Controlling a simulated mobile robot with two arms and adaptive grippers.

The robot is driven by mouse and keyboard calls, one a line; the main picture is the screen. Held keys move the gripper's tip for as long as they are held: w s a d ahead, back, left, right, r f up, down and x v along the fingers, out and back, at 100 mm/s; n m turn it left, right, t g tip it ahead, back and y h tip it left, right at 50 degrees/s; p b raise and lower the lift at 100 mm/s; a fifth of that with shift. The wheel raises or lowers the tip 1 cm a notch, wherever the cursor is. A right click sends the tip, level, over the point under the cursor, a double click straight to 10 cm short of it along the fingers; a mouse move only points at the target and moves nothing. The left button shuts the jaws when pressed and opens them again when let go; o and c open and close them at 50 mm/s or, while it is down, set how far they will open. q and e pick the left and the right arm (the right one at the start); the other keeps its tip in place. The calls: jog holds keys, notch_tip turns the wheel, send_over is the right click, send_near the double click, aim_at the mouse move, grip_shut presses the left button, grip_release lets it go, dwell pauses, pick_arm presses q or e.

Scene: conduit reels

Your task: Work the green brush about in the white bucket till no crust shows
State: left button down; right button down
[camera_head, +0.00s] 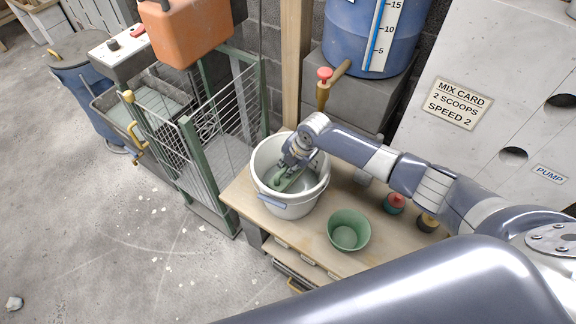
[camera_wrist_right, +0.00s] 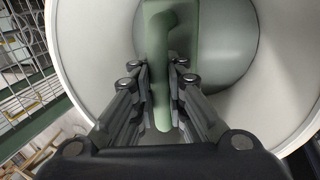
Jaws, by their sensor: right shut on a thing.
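The white bucket (camera_head: 290,203) stands on the wooden bench near its left end. My right gripper (camera_head: 294,168) reaches down into it and is shut on the green brush (camera_head: 289,181). In the right wrist view, the fingers (camera_wrist_right: 162,88) close on the handle of the green brush (camera_wrist_right: 160,40) from both sides. The brush is inside the bucket (camera_wrist_right: 90,50), over its grey-green bottom. The brush's bristles are hidden. I see no clear crust on the part of the bucket's inside that shows. My left gripper is not in view.
A green bowl (camera_head: 348,230) stands on the bench right of the bucket. Red-topped (camera_head: 394,203) and yellow-topped (camera_head: 427,222) items stand beyond it. A blue graduated barrel (camera_head: 366,30) is behind. A green wire cart (camera_head: 205,120) stands left of the bench. Open floor lies at lower left.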

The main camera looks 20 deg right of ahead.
notch_tip(320, 180, up, 13)
jog(key=p, duration=1)
dwell(0.6)
jog(key=shift+r+p, duration=1.15)
jog(key=shift+r, duration=1.25)
